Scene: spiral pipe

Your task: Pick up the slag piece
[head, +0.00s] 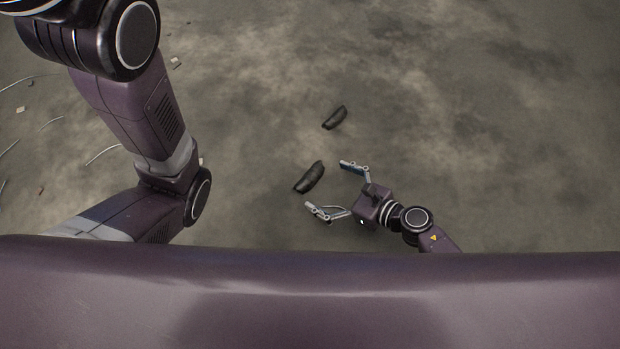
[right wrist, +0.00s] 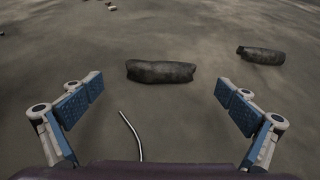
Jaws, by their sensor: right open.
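Two dark, elongated slag pieces lie on the ground. The nearer slag piece (head: 309,177) is just ahead of my right gripper (head: 331,187) in the head view. In the right wrist view this slag piece (right wrist: 161,72) lies crosswise, centred beyond the fingertips. The farther slag piece (head: 334,117) lies higher up in the head view, and to the right in the right wrist view (right wrist: 261,55). My right gripper is open, its fingers spread wide with nothing between them but ground and a thin pale strip. My left arm shows at the left, but its gripper is out of view.
A thin pale curved strip (right wrist: 131,135) lies on the ground between the right fingers in the right wrist view. Small bits of debris (head: 175,63) and several thin strips are scattered at the left. The ground at the right is clear.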

